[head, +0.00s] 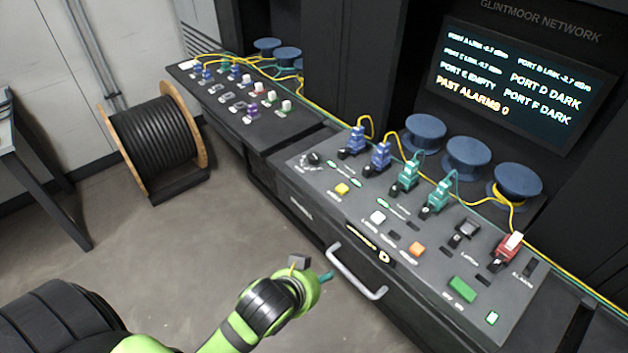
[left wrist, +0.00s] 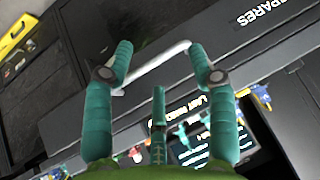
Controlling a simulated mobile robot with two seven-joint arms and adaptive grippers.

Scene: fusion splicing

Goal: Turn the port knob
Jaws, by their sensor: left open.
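The round black knob (head: 314,158) sits at the left end of the grey console's sloped top, beside the blue connectors. Its pointer setting is too small to read. My left gripper (head: 325,277) is low in front of the console, near the drawer handle (head: 357,272) and well below the knob. In the left wrist view its teal fingers (left wrist: 160,52) are spread open with nothing held, and the pale handle (left wrist: 152,68) shows beyond them. I cannot make out the knob in that view. My right gripper is not in view.
Blue and teal connectors (head: 405,177), coloured buttons and a red plug (head: 508,250) crowd the console top. Yellow fibres run behind, by blue spools (head: 467,158). A screen (head: 520,85) reads Port D dark and Port F dark. A cable drum (head: 158,143) stands left; floor between is clear.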

